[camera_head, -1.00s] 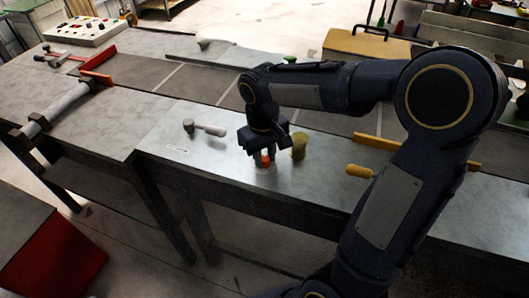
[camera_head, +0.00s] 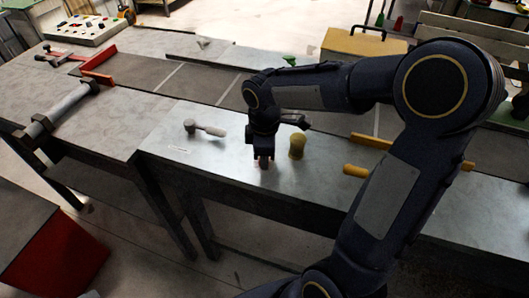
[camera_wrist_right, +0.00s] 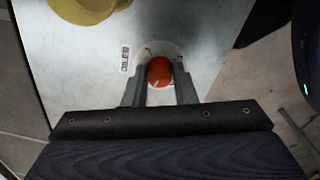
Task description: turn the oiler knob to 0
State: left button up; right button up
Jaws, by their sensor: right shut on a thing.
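The oiler knob (camera_wrist_right: 160,72) is a small orange-red round knob with a pale pointer line, set on a light round dial plate on the metal table. In the right wrist view it sits between the two grey fingers of my right gripper (camera_wrist_right: 159,90), which is shut on it. The pointer line slants toward the lower left of that view. In the head view my right gripper (camera_head: 263,163) points down at the table's front part and mostly hides the knob. My left gripper is not in view.
A yellow cup-like object (camera_head: 297,146) stands close to the right of the gripper; it also shows in the wrist view (camera_wrist_right: 85,8). A grey-headed mallet (camera_head: 206,128) lies to the left. A yellow-handled tool (camera_head: 356,171) lies to the right. A yellow case (camera_head: 365,45) stands behind.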

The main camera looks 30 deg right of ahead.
jog(key=n+p, duration=0.2)
jog(key=n, duration=0.4)
jog(key=shift+r, duration=0.15)
jog(key=n+p, duration=0.2)
jog(key=n, duration=0.3)
jog(key=shift+w+d+n, duration=0.1)
jog(key=shift+n, duration=0.3)
jog(key=o, duration=1)
notch_tip(320, 180, up, 8)
jog(key=shift+f, duration=0.2)
